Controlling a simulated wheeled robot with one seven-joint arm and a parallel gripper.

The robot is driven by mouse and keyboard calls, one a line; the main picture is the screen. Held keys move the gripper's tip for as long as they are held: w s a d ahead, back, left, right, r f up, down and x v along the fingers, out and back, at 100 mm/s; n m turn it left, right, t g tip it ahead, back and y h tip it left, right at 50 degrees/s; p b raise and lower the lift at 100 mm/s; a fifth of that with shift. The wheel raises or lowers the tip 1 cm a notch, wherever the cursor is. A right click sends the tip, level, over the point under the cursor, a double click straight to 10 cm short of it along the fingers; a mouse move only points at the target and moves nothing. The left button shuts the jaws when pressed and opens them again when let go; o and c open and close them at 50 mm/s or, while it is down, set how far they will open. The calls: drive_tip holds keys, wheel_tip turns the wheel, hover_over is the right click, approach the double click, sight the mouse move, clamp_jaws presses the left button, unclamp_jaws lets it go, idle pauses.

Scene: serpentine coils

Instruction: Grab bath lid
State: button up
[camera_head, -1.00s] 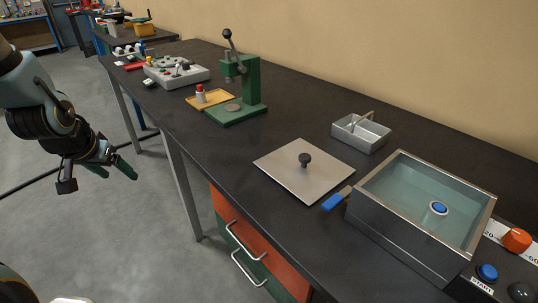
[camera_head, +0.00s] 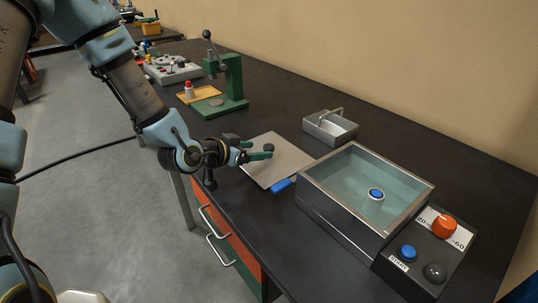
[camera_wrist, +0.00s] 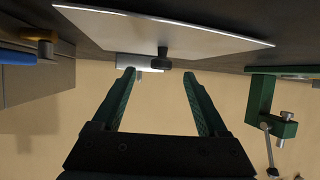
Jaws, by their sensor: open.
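The bath lid (camera_head: 287,160) is a flat square metal plate with a dark round knob (camera_head: 269,147) standing up from it. It lies on the black bench, left of the open bath (camera_head: 322,204). My gripper (camera_head: 257,150) is open and empty, held low at the lid's left side, with its green fingers pointing toward the knob. In the wrist view the lid (camera_wrist: 200,32) appears upside down at the top. The knob (camera_wrist: 162,60) shows ahead, between the lines of the two fingers (camera_wrist: 159,73). Whether the fingertips reach the knob is unclear.
The bath holds water and a blue round thing (camera_head: 376,194). A blue handle (camera_head: 282,185) sticks out near the lid's front corner. A small metal basket (camera_head: 331,128) stands behind the lid. A green press (camera_head: 228,85) stands farther back. A control panel (camera_head: 428,252) is at right.

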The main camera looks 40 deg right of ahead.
sight(267, 147)
drive_tip(key=x, duration=0.1)
drive_tip(key=p+x, duration=0.2)
drive_tip(key=x, duration=0.1)
drive_tip(key=shift+d+r, duration=0.2)
drive_tip(key=shift+r, duration=0.1)
drive_tip(key=shift+w+d+f, duration=0.15)
drive_tip(key=shift+d+f, duration=0.15)
drive_tip(key=shift+d, duration=0.05)
clamp_jaws()
